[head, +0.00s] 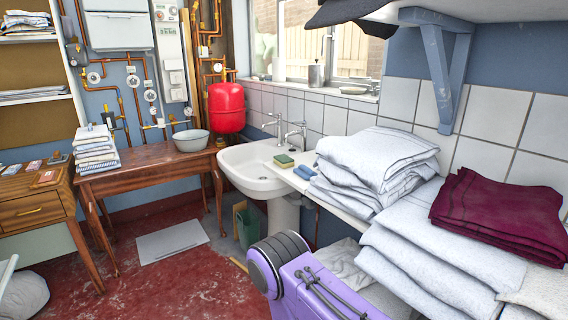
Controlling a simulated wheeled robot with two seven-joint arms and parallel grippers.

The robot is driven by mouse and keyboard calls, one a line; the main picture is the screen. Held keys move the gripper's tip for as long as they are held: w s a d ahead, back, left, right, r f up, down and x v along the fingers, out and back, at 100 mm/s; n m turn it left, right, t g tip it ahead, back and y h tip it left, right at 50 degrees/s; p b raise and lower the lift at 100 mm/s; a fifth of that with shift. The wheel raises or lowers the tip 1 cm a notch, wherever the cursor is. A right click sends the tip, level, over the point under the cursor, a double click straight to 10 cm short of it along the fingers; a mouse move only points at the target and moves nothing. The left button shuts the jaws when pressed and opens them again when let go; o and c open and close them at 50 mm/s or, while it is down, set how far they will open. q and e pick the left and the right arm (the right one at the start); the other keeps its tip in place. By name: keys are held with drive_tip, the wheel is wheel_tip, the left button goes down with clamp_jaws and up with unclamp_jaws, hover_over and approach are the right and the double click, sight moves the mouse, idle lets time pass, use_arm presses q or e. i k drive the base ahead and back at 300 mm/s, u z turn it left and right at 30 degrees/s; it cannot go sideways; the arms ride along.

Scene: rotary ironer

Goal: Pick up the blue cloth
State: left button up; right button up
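I see no cloth that is plainly blue. A folded dark red cloth (498,214) lies on pale grey-white folded linen (430,250) at the right. Another thick pile of pale, faintly bluish folded cloth (375,160) lies on the white ledge beside the sink. A small blue item (304,172), which looks like a sponge, lies on the ledge left of that pile. Neither of my grippers shows in the head view.
A purple body (325,292) with a dark ribbed round part stands low in front; I cannot tell what it is. The white sink (258,168) is behind it. Red floor is open at left.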

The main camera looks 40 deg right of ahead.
sight(305, 172)
drive_tip(key=i, duration=1.5)
drive_tip(key=z, duration=2.1)
